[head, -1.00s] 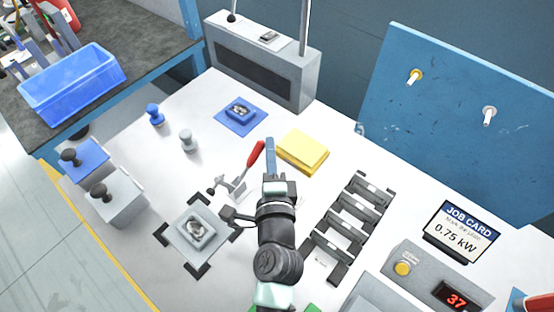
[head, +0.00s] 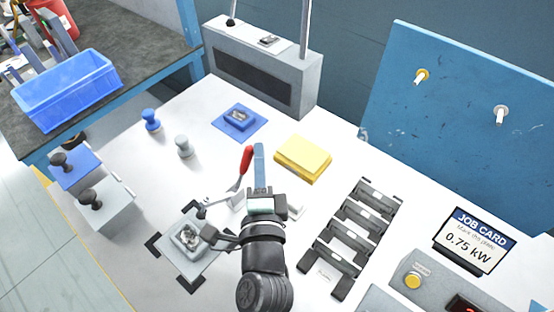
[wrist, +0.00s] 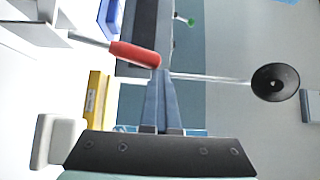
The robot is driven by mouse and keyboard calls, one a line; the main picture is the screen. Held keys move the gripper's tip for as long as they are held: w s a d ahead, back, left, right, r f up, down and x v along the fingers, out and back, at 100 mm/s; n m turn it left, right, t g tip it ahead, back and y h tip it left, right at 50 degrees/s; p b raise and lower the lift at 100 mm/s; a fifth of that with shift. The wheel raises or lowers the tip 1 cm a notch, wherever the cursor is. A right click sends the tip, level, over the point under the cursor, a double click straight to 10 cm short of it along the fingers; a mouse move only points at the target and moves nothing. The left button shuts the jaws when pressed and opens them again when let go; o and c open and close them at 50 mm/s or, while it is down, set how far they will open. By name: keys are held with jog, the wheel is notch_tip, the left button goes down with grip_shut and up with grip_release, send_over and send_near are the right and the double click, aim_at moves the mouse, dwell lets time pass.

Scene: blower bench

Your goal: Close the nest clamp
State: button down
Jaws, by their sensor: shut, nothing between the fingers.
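The nest clamp has a red handle (head: 247,158) that stands steeply up on a metal lever. In the wrist view, the handle (wrist: 135,54) ends right by my fingertips (wrist: 160,72); contact is unclear. My wrist hides part of the clamp base.
A yellow block (head: 303,158) lies right of my gripper, and a black rack (head: 355,235) farther right. A blue pad (head: 222,123) with a part lies behind.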

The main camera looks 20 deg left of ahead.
aim_at(243, 172)
jog(key=shift+s+a+n+t+y+b, duration=0.25)
jog(key=shift+s+n+b, duration=0.1)
jog(key=shift+s, duration=0.1)
jog(key=shift+s+a+n+t+y+b, duration=0.2)
jog(key=shift+s+n+t+b, duration=0.1)
jog(key=shift+s, duration=0.1)
jog(key=shift+s+a, duration=0.1)
jog(key=shift+s, duration=0.2)
jog(key=shift+s+a+r+b, duration=0.15)
jog(key=shift+s+a+b, duration=0.1)
jog(key=shift+s+b, duration=0.2)
jog(key=shift+s+r, duration=0.1)
jog(key=shift+s, duration=0.15)
jog(key=shift+s+d, duration=0.1)
